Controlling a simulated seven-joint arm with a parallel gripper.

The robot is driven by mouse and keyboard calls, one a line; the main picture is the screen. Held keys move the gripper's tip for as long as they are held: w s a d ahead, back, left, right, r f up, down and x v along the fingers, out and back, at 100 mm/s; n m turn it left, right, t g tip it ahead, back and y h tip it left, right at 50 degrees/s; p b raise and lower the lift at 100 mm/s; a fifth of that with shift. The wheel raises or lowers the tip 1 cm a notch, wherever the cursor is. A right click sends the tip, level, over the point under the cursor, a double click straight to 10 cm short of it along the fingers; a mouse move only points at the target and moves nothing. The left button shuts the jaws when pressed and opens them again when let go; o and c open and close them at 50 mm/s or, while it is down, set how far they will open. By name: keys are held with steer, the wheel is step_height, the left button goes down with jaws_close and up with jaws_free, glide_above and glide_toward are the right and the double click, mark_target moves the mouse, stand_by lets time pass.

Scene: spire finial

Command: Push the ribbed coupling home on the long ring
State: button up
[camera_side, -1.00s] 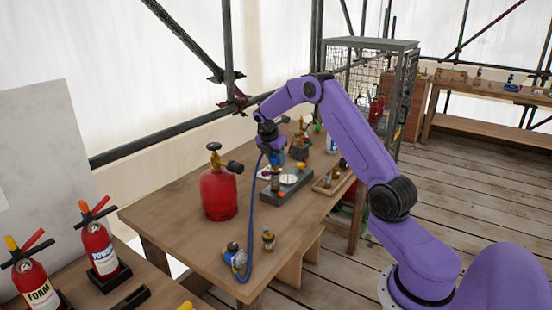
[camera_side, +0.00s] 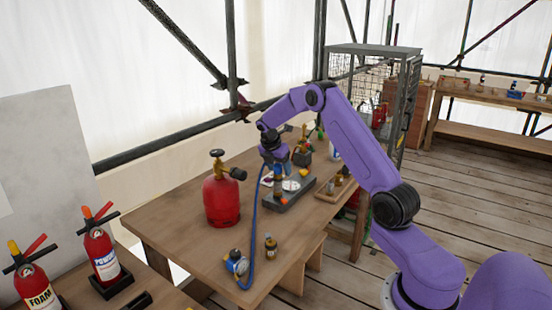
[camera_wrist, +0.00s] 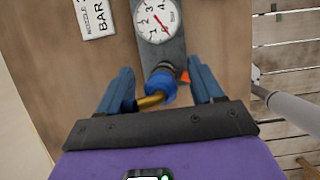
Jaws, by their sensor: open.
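In the wrist view a dark fitting with a ribbed look (camera_wrist: 162,70) sits at the near end of a grey block, below a round dial. A blue collar (camera_wrist: 160,86) and a bent brass tube (camera_wrist: 150,101) join it on the near side. I cannot tell how far the dark fitting is seated, and no separate long ring can be made out. My gripper (camera_wrist: 160,72) is open, with one blue finger on each side of the blue collar, apart from it. In the side view my gripper (camera_side: 277,158) is low over the block (camera_side: 287,193) and hides part of it.
A red gas cylinder (camera_side: 221,200) stands left of the block. A blue hose (camera_side: 254,225) runs to a regulator (camera_side: 236,264) at the table's front. A small brass fitting (camera_side: 270,247) stands near it. A wooden tray (camera_side: 335,189) lies right of the block. The table's front middle is mostly clear.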

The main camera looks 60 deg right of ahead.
steer(key=v, duration=1.7)
steer(key=shift+r, duration=0.15)
steer(key=s+a+m+t+y, duration=0.1)
steer(key=s+a, duration=0.3)
steer(key=a, duration=0.4)
steer(key=s+a+f+y, duration=0.1)
steer(key=s+a, duration=0.3)
steer(key=a, duration=0.5)
steer(key=s+a+m+t+y, duration=0.1)
steer(key=s+a, duration=0.3)
steer(key=a, duration=0.4)
steer(key=s+a+f+m+g+y, duration=0.1)
steer(key=s+a+f, duration=0.1)
steer(key=s, duration=1.1)
steer(key=s+a+f+m+y, duration=0.1)
steer(key=s+f, duration=0.3)
steer(key=s, duration=0.9)
steer(key=shift+s+a+m+g, duration=0.35)
steer(key=shift+a+m+g, duration=0.05)
steer(key=shift+a+m, duration=0.45)
